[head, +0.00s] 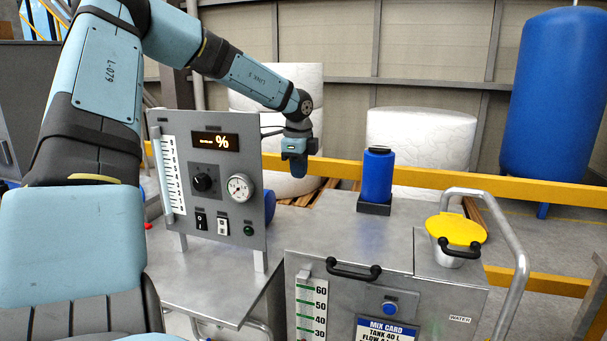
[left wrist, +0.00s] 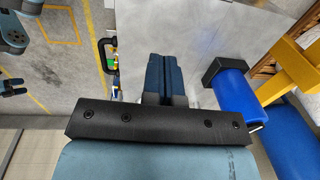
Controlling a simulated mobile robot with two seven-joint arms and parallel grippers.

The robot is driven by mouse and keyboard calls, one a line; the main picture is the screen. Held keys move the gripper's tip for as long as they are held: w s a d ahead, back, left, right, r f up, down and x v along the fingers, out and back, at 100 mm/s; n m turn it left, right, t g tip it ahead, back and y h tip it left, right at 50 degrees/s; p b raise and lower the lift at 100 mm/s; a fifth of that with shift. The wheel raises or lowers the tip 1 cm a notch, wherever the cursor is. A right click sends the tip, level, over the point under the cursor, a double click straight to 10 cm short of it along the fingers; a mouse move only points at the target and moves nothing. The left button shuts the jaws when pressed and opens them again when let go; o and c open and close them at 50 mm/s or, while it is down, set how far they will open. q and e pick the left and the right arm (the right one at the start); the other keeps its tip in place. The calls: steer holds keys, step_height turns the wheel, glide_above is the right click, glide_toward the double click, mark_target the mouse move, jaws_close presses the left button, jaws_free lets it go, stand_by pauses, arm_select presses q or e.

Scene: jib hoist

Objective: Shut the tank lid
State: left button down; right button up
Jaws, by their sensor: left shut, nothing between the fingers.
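The tank (head: 390,295) is a steel box with a level scale and a mix card on its front. Its flat steel top (head: 355,232) looks level, with a black handle (head: 353,270) at the front edge. A yellow cap (head: 455,229) covers a filler neck on the right part, with another black handle in front. I cannot tell for certain which part is the tank lid. My left gripper (head: 297,170) is shut and empty, pointing down beyond the tank's back left, apart from both handles. Its fingers show in the left wrist view (left wrist: 166,75).
A blue canister (head: 377,175) on a black base stands at the tank's back. A control panel (head: 210,185) stands on a steel bench at left. A bent grey rail (head: 515,250) rises at the tank's right. A yellow barrier (head: 520,187) runs behind.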

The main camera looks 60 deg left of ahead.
arm_select(q)
step_height(320, 180, up, 15)
steer(key=p, duration=0.1)
steer(key=shift+r, duration=0.2)
arm_select(e)
steer(key=shift+s+d+f, duration=0.1)
steer(key=shift+d, duration=0.1)
